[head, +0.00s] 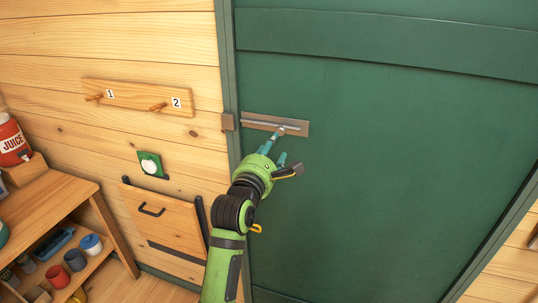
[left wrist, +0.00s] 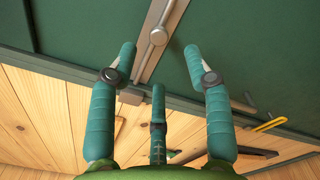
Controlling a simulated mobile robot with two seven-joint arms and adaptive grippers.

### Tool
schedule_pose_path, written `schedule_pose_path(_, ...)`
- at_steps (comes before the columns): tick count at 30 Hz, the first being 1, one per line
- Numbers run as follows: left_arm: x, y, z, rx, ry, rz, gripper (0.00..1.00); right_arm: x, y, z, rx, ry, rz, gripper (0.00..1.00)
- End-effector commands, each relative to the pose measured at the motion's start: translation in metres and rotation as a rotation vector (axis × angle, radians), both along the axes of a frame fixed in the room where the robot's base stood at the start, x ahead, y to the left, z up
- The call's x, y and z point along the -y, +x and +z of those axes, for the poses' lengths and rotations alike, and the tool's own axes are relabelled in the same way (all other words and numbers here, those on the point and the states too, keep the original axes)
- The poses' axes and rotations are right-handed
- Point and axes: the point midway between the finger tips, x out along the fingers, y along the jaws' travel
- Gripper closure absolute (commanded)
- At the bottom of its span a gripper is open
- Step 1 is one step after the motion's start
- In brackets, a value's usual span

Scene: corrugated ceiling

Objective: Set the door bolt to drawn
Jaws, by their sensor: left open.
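The door bolt (head: 262,124) is a pale rod on a brown plate fixed to the green door (head: 380,170). Its round knob shows in the left wrist view (left wrist: 157,36). A brown keeper block (head: 228,122) sits on the frame left of the plate. In the head view the rod seems to end short of the keeper. My left gripper (head: 284,146) is open at the plate, its fingers pointing at the door. In the left wrist view the knob lies between the two spread fingertips (left wrist: 160,47); I cannot tell whether they touch it. My right gripper is not in view.
A peg board (head: 135,97) numbered 1 and 2, a green switch plate (head: 152,164) and a wooden flap with a black handle (head: 165,215) are on the wall. A shelf (head: 45,210) with cups stands at left. The door's right side is clear.

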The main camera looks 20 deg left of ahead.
Motion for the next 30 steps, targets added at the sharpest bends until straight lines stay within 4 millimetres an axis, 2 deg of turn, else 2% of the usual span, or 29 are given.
schedule_pose_path(3, 0.0, -0.014, 0.0, 0.0, -0.002, -0.001, 0.5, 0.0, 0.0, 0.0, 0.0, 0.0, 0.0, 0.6)
schedule_pose_path(6, 0.0, -0.019, 0.0, 0.0, -0.001, -0.001, 0.5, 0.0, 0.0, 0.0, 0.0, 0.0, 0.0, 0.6)
schedule_pose_path(16, 0.0, -0.021, 0.0, 0.0, 0.001, -0.001, 0.5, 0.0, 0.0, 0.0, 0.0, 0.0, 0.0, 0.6)
schedule_pose_path(19, 0.002, -0.019, -0.011, -0.017, 0.027, -0.005, 0.5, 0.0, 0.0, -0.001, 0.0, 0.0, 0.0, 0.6)
schedule_pose_path(20, 0.003, -0.018, -0.019, -0.031, 0.049, -0.009, 0.5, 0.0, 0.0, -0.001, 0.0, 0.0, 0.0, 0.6)
schedule_pose_path(23, 0.01, -0.013, -0.065, -0.099, 0.177, -0.031, 0.5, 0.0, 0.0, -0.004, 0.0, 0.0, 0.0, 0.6)
schedule_pose_path(26, 0.018, -0.014, -0.136, -0.199, 0.372, -0.08, 0.5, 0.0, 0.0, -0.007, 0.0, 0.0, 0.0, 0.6)
schedule_pose_path(30, 0.028, -0.031, -0.243, -0.333, 0.67, -0.191, 0.5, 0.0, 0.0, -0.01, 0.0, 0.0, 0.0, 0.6)
